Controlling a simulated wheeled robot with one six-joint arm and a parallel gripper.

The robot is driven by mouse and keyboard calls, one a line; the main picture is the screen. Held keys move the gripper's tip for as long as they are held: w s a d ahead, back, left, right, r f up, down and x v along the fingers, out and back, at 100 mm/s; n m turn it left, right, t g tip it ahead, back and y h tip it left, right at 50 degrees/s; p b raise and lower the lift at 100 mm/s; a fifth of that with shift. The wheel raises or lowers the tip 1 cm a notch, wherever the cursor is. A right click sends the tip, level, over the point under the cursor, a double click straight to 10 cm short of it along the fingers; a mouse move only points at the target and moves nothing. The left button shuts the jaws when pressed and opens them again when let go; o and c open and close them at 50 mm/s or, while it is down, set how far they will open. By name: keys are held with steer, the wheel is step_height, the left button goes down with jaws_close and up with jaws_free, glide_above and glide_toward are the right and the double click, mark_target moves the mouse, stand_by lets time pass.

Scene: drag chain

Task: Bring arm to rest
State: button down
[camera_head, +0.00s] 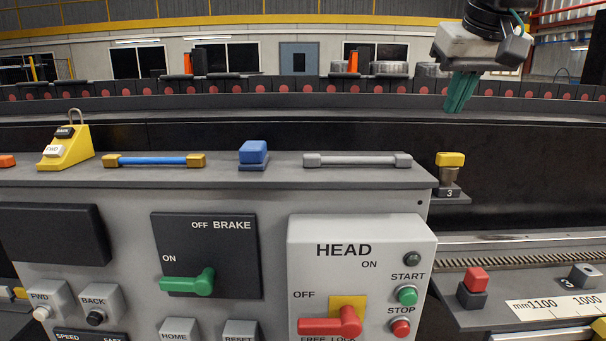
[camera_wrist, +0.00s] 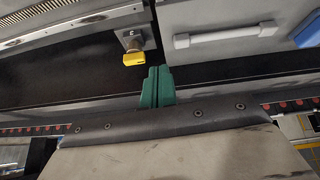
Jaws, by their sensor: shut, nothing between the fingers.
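My gripper (camera_head: 458,106) hangs at the upper right of the head view, with its green fingers pointing down. In that view it is above and right of the control panel, in front of the dark drag-chain track. In the wrist view the green fingers (camera_wrist: 156,72) lie side by side, shut and empty. They point toward the panel top, between the yellow knob and the grey handle. No contact with any of these shows.
The grey control panel (camera_head: 350,196) fills the front, with a green brake lever (camera_head: 189,283) and a red head lever (camera_head: 331,323). A yellow knob (camera_head: 450,160) stands right of it. A blue button (camera_head: 253,151) and grey handle (camera_head: 357,160) stand on top.

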steer(key=s+d+f+g, duration=0.3)
steer(key=s+f+g, duration=0.1)
steer(key=s+f, duration=1.8)
step_height(320, 180, down, 4)
steer(key=shift+s+f+m+g, duration=0.2)
steer(key=shift+m+g, duration=0.1)
steer(key=shift+g, duration=0.1)
